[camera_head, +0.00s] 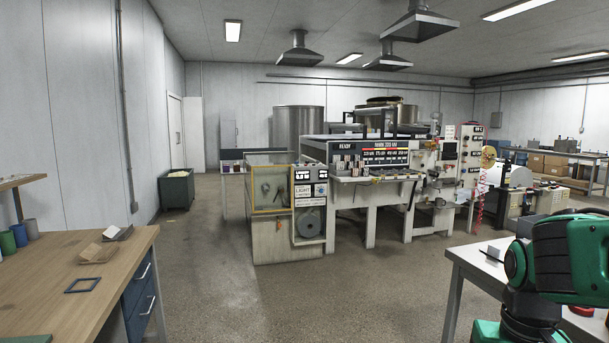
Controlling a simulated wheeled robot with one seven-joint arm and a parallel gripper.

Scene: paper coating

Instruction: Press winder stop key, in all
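The coating machine (374,165) stands in the middle of the room, some way off across open floor. A dark display on its front reads "READY". A small panel with lit readouts (302,174) is on its left section, and a taller control panel (471,150) is at its right end. A white roll (520,176) sits at the far right of the line. Single keys are too small to tell apart, so I cannot make out the winder stop key. My green arm shows at the lower right; my gripper is out of view.
A wooden workbench (60,272) with blue drawers fills the lower left. A light table (470,255) stands at the right, by my arm. A dark bin (177,190) is by the left wall. Cardboard boxes (548,163) sit at the back right. The floor between the benches (320,295) is clear.

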